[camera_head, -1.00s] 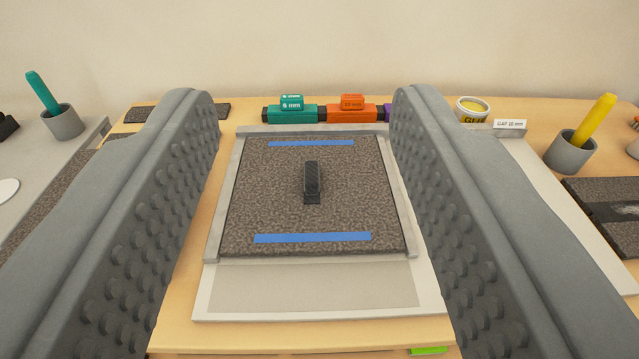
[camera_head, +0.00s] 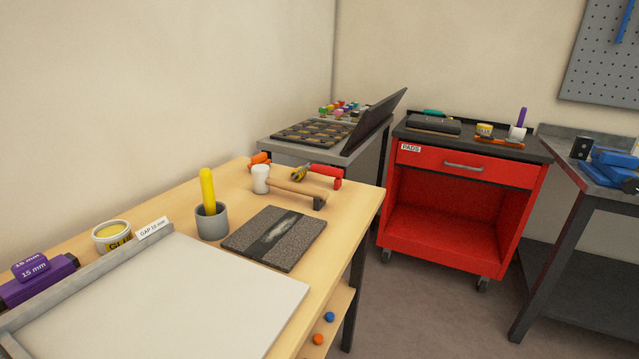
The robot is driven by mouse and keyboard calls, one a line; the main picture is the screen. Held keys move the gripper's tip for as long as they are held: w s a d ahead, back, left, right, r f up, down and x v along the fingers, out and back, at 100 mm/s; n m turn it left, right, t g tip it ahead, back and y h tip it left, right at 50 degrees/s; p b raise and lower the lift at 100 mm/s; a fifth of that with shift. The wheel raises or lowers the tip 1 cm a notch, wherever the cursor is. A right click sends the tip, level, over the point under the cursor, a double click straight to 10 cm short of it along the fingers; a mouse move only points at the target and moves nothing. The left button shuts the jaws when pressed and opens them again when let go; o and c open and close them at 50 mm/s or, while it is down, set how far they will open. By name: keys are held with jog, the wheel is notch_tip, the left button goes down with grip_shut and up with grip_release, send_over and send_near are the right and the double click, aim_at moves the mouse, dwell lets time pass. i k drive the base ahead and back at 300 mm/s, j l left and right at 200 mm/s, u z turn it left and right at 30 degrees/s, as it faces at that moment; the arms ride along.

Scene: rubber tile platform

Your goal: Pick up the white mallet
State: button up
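The white mallet (camera_head: 261,179) lies near the far right corner of the wooden bench. Its pale head points left, and a wooden handle (camera_head: 290,187) runs right from it. A dark piece (camera_head: 319,202) is at the handle's right end; I cannot tell whether it is part of the mallet. My gripper is not in view now, so its hold and opening do not show.
In front of the mallet are a grey cup (camera_head: 212,223) with a yellow stick and a dark tile (camera_head: 275,238). Red-handled (camera_head: 325,171) and orange-handled (camera_head: 259,158) tools lie close behind it. A glue tub (camera_head: 112,236) and white board (camera_head: 170,300) are left.

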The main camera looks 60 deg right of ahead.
aim_at(261, 173)
jog(key=z, duration=1.3)
